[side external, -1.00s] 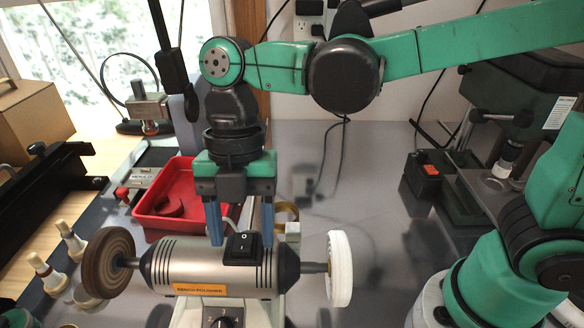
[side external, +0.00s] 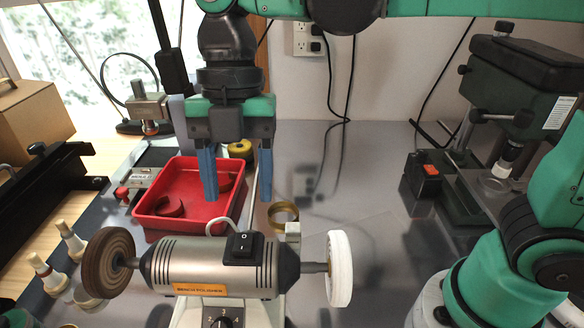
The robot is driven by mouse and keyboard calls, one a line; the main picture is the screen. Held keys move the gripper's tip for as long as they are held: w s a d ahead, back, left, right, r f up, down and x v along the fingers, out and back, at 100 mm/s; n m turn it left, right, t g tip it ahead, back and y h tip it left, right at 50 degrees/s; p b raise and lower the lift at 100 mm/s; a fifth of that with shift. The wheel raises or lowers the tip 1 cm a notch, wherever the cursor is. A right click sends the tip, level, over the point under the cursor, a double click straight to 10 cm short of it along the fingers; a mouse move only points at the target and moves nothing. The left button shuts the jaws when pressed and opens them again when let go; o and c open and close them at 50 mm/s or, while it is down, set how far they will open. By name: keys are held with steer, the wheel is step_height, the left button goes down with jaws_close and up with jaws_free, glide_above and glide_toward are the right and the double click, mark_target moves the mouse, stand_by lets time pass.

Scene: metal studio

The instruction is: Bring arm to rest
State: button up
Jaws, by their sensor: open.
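My gripper (side external: 238,190) hangs pointing down above and behind the bench polisher (side external: 210,268). Its two blue fingers are spread wide apart with nothing between them. In the picture the left finger overlaps the red tray (side external: 168,227) and the right finger is beside the tray's right edge. My green arm reaches across the top of the view, partly cut off by the frame.
The red tray holds dark curved pieces (side external: 170,208). A brass ring (side external: 283,214) lies right of it. The polisher has a brown wheel (side external: 107,262) and a white wheel (side external: 339,268). A drill press (side external: 515,85) stands right. The grey bench's middle is fairly clear.

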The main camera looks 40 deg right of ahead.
steer(key=d+f+m+t+h, duration=0.1)
steer(key=d+f+m+t, duration=0.2)
steer(key=d+m, duration=0.5)
steer(key=d+f+m+t+h, duration=0.1)
steer(key=d+f+m+t, duration=0.2)
steer(key=m, duration=1.5)
steer(key=shift+w+d+f+m+t, duration=0.3)
steer(key=shift+d+t, duration=1.3)
steer(key=shift+d, duration=1.25)
steer(key=shift+r, duration=0.1)
